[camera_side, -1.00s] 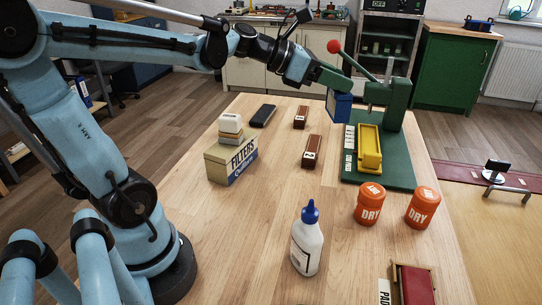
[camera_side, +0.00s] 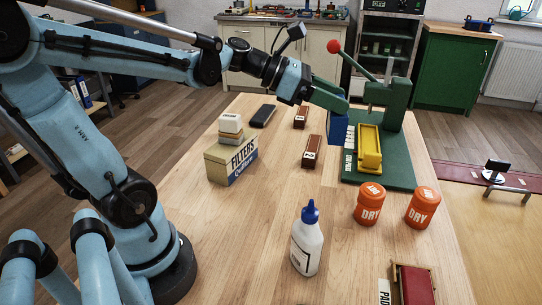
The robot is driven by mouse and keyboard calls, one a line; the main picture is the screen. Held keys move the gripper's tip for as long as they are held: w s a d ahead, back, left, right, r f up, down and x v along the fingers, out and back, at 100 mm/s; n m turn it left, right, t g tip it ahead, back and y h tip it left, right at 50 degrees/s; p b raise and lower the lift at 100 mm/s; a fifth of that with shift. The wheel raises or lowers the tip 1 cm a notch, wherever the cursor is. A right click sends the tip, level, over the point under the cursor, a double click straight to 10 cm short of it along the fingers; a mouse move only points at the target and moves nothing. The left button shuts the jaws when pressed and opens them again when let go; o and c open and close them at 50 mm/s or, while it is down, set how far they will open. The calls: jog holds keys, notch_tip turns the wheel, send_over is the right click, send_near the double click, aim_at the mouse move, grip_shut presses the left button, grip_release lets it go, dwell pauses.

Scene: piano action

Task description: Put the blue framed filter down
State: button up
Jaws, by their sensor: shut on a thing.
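The blue framed filter (camera_side: 338,130) shows as a blue block at the tip of my gripper (camera_side: 335,110). My gripper has green fingers and is shut on the filter. The filter hangs at the left edge of the green base plate (camera_side: 398,178), close to the yellow tray (camera_side: 368,150) of the green lever press (camera_side: 388,95). I cannot tell whether the filter touches the plate or the table. Part of the filter is hidden behind the gripper fingers.
A filters box (camera_side: 232,160) with small blocks on top stands at the left. Two brown blocks (camera_side: 311,151) (camera_side: 300,117) and a black case (camera_side: 263,116) lie nearby. Orange jars (camera_side: 369,204) (camera_side: 422,207) and a white bottle (camera_side: 307,240) stand in front. The table middle is clear.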

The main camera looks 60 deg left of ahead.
aim_at(328, 137)
jog(key=s+f+m+g+h, duration=0.1)
jog(key=f+m, duration=0.1)
jog(key=s+a+f+m+g+h, duration=0.1)
jog(key=g, duration=0.1)
jog(key=s+a+f+m+g+h, duration=0.1)
jog(key=f+m+g+h, duration=0.1)
jog(key=shift+s+a+f+m, duration=0.15)
jog(key=shift+s+f+m, duration=0.1)
jog(key=shift+f+m, duration=0.05)
notch_tip(328, 137, down, 10)
jog(key=shift+s+a+f+m+g+h, duration=0.15)
jog(key=shift+s+f+m+g+h, duration=0.15)
jog(key=shift+s, duration=0.15)
jog(key=shift+f, duration=0.25)
jog(key=shift+f, duration=0.35)
jog(key=o, duration=1.1)
jog(key=shift+a+r, duration=0.1)
